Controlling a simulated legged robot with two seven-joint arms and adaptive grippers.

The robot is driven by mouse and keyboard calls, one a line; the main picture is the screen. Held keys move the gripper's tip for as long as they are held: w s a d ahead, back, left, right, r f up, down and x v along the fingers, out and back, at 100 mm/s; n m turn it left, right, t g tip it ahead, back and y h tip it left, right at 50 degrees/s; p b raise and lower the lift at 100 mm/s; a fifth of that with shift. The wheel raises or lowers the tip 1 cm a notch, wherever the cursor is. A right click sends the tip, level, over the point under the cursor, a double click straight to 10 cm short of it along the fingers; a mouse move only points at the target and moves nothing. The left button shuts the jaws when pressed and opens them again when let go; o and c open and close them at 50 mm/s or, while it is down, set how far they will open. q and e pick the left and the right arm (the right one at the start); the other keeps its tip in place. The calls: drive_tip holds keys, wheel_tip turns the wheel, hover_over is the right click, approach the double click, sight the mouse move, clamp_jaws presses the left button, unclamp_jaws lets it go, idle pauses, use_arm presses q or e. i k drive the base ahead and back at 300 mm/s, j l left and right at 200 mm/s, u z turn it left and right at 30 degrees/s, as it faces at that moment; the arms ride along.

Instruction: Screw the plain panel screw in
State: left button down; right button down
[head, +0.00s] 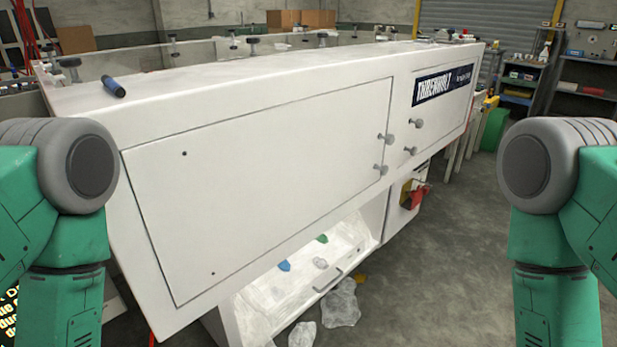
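The plain white panel (270,190) closes the left part of the glove box's slanted front. Two grey knob-headed screws stick out at its right edge, an upper one (389,138) and a lower one (381,169). I cannot tell how deep either sits. Two small dark spots, maybe holes, show near the panel's left side, an upper one (184,154) and a lower one (213,273). The labelled panel to the right has an upper knob (415,123) and a lower knob (411,150). My green arms show at both sides; neither gripper is in view.
A dark blue cylindrical object (113,86) lies on the white top at left. Several dark knobs line the back edge. Below the panel is an open tray (300,270) with small coloured items. Clear plastic bags (341,303) lie on the floor. Concrete floor at right is open.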

sight(389, 139)
drive_tip(key=i+l+z, duration=0.1)
drive_tip(key=l, duration=0.25)
drive_tip(key=i+l+z, duration=0.25)
drive_tip(key=i+l, duration=0.25)
drive_tip(key=l, duration=0.15)
